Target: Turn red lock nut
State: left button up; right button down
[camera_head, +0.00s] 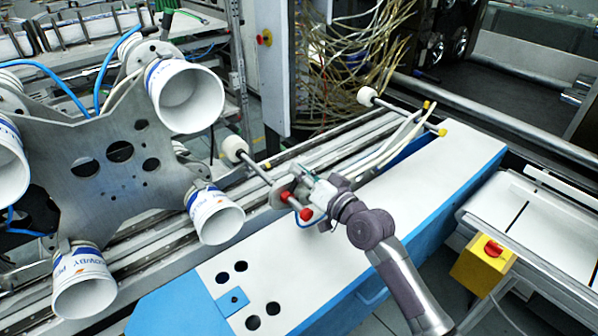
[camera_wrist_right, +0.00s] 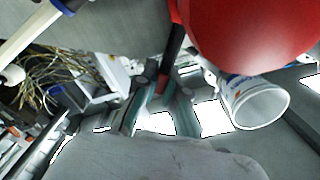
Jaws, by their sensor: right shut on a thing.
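Two red knobs show on the rod-and-disc assembly in the middle of the head view. The nearer red knob (camera_head: 306,214) is on a short rod, and the other red knob (camera_head: 285,196) sits close to the round metal disc (camera_head: 282,190). My right gripper (camera_head: 308,192) is at this assembly, shut on the red lock nut, with its fingers partly hidden. In the right wrist view, a small red part (camera_wrist_right: 162,84) shows between my fingers at the end of a black rod (camera_wrist_right: 173,48). A large red knob (camera_wrist_right: 255,30) fills the upper right. My left gripper is not in view.
White label cores (camera_head: 187,95) on a metal plate (camera_head: 110,170) stand to the left. A white-topped blue cabinet (camera_head: 400,200) lies under my right arm. A yellow box with a red switch (camera_head: 482,262) is at the right. Loose cables (camera_head: 350,60) hang behind.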

dwell(0.3)
jog(key=c, duration=1.2)
grip_release()
jog(key=shift+c, duration=0.2)
notch_tip(320, 180, up, 10)
jog(key=shift+c, duration=0.3)
